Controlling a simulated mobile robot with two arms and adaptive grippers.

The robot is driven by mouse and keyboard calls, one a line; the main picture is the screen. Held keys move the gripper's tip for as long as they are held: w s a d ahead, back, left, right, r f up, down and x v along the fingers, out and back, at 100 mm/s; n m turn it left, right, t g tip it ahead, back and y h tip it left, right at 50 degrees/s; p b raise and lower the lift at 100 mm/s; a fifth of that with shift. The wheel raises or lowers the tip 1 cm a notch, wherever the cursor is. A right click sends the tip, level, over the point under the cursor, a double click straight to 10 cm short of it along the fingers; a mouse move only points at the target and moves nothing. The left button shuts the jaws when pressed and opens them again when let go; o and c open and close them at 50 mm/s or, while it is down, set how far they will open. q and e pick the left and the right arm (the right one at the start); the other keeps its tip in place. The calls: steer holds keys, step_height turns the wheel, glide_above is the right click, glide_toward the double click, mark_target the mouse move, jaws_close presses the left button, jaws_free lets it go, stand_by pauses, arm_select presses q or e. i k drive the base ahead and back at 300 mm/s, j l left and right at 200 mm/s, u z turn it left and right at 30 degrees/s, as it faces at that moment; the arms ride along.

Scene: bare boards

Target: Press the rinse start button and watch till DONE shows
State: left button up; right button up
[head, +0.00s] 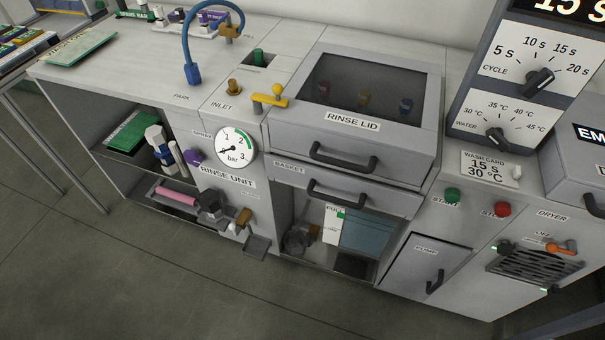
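The green START button (452,195) is on the sloping front panel, right of the rinse lid. The red stop button (502,209) is to its right. The rinse lid (400,139) is closed, and several small parts show dimly through its dark window. The dark display (560,8) at the top right is cut off by the picture edge and shows "15 S"; no DONE is visible on the part in view. The cycle knob (539,82) and water knob (496,137) are below it. Neither of my grippers is in view.
A wash card (488,167) reads 15 S, 30 °C. A pressure gauge (235,146), yellow lever (269,97) and blue hose (193,74) are left of the lid. The basket drawer (390,197) is below it. A dryer grille (530,264) is at right. The floor in front is clear.

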mark_target(451, 195)
steer(key=z, duration=1.15)
steer(key=i+l+u, duration=0.1)
steer(key=l+u, duration=0.15)
steer(key=u, duration=0.25)
steer(key=l+u, duration=0.3)
steer(key=u, duration=0.2)
steer(key=l+u, duration=0.3)
steer(key=u, duration=0.2)
steer(key=z, duration=0.95)
steer(key=i+u, duration=0.1)
steer(key=u, duration=0.4)
